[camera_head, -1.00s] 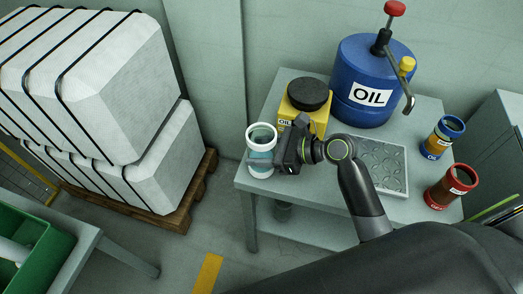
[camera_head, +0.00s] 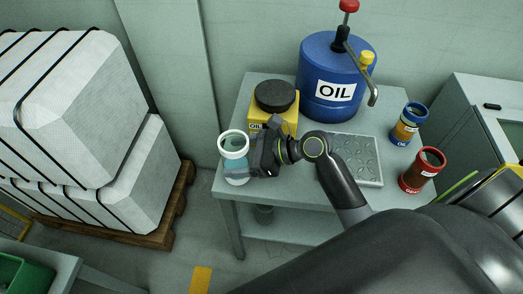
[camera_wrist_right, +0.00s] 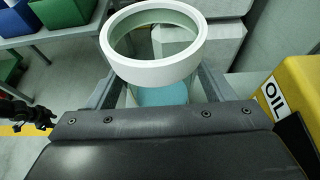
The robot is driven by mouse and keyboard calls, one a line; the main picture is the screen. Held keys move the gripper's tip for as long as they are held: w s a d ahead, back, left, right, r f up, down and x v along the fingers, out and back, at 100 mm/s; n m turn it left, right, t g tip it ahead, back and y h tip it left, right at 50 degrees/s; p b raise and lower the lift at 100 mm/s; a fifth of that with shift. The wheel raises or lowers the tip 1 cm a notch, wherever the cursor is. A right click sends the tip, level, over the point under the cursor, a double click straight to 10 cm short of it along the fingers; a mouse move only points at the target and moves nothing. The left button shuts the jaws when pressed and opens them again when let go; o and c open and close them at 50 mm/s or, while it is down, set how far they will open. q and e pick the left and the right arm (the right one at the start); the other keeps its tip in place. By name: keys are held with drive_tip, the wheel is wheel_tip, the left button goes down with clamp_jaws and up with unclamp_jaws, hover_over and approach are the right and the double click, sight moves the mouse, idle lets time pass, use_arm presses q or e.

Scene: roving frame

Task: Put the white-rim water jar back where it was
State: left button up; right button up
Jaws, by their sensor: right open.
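The white-rim water jar (camera_head: 233,143) stands upright on the left front corner of the grey table (camera_head: 300,193). It is clear, with bluish water inside. My right gripper (camera_head: 240,167) is at the jar, reaching from its right. In the right wrist view the jar's white rim (camera_wrist_right: 153,42) is close, and the open fingers (camera_wrist_right: 153,90) lie on both sides of its body. Whether they touch the glass cannot be told.
A yellow oil can (camera_head: 284,119) with a black lid stands just behind my right gripper. A blue oil drum (camera_head: 325,85) with a pump is at the back. A ridged tray (camera_head: 366,165), a blue-rim jar (camera_head: 408,124) and a red-rim jar (camera_head: 421,172) are to the right. White strapped bales (camera_head: 75,110) stand left.

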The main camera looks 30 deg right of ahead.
drive_tip(key=v, duration=1.1)
drive_tip(key=shift+p, duration=0.45)
drive_tip(key=shift+s, duration=0.1)
